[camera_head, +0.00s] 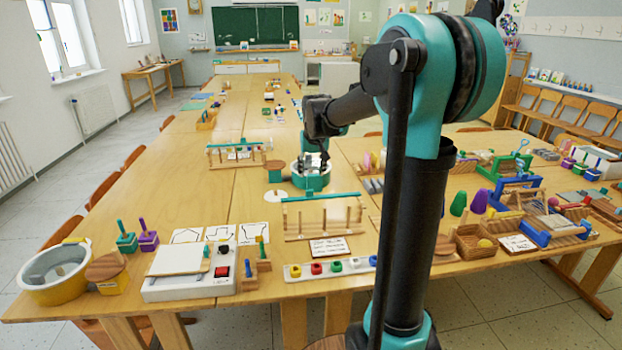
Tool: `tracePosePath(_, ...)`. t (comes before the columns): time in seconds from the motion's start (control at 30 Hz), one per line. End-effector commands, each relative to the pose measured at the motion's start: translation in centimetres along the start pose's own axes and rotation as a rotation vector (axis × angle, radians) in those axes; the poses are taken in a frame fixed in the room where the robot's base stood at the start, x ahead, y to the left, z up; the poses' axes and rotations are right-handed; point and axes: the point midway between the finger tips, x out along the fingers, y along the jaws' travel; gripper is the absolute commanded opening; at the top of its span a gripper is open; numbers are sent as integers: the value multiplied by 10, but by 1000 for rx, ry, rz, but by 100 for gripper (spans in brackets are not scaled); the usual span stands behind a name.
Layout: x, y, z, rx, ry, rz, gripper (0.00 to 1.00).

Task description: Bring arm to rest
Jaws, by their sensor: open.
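My arm rises from the bottom middle in the camera_head view, bends at a large teal joint, and reaches left and forward over the long table (200,180). My gripper (314,163) is small and dark at the arm's far end, over the middle of the table. It is open, and I see nothing held in it. A round teal-and-white piece (311,182) shows right at the gripper; whether they touch cannot be told. My arm hides part of the table's right side.
Wooden racks (322,220) stand close to the gripper. A yellow-and-white tub (56,273), a white box with a red button (190,272) and a strip of coloured knobs (330,268) line the front. Purple and green cones (479,201) stand right of my arm.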

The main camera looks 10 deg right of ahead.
Motion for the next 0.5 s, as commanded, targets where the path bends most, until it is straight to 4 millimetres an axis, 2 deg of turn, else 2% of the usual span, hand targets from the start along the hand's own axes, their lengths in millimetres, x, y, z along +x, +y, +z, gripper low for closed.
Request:
tracePosePath(0.13,-8,0,0,0,0,0,47)
tracePosePath(0.5,-8,1,5,0,0,0,47)
